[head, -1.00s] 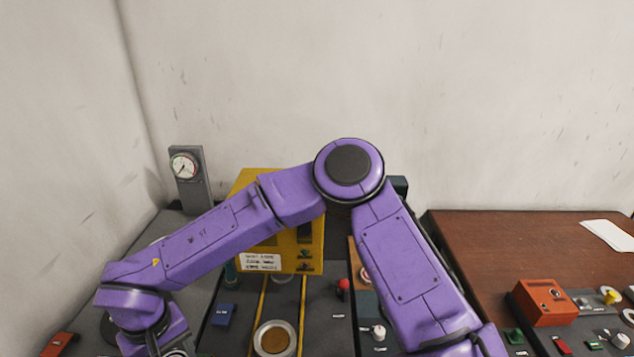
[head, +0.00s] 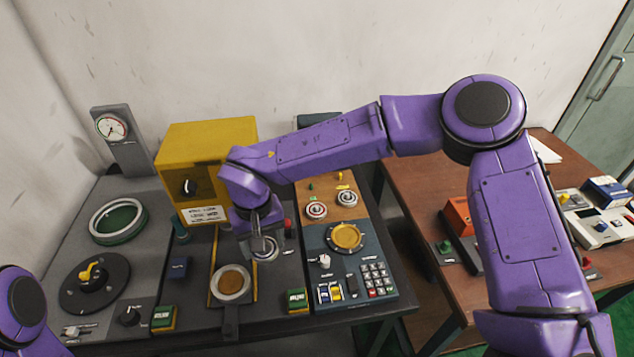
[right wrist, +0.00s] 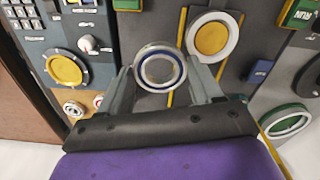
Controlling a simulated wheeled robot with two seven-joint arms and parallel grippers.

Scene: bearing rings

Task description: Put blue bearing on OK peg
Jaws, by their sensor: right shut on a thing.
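My right gripper (head: 264,240) is shut on a silver bearing ring with a blue band (right wrist: 160,68). In the right wrist view the ring sits between the fingertips, its round face toward the camera. The held ring also shows in the head view (head: 265,249), above the bench just right of a yellow-brown disc. A brown board (head: 326,187) stands to the right of the gripper with two small ringed round pieces, one red and white (head: 316,210), one darker (head: 347,198). I cannot read which peg is marked OK. My left arm shows at the lower left; its gripper is out of view.
A yellow box (head: 209,150) stands behind the gripper. A round disc in a pale rim (head: 231,282) lies in front. A panel with a keypad (head: 376,279) is at the right. A green-centred ring (head: 118,221) and a dial (head: 95,283) are at the left.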

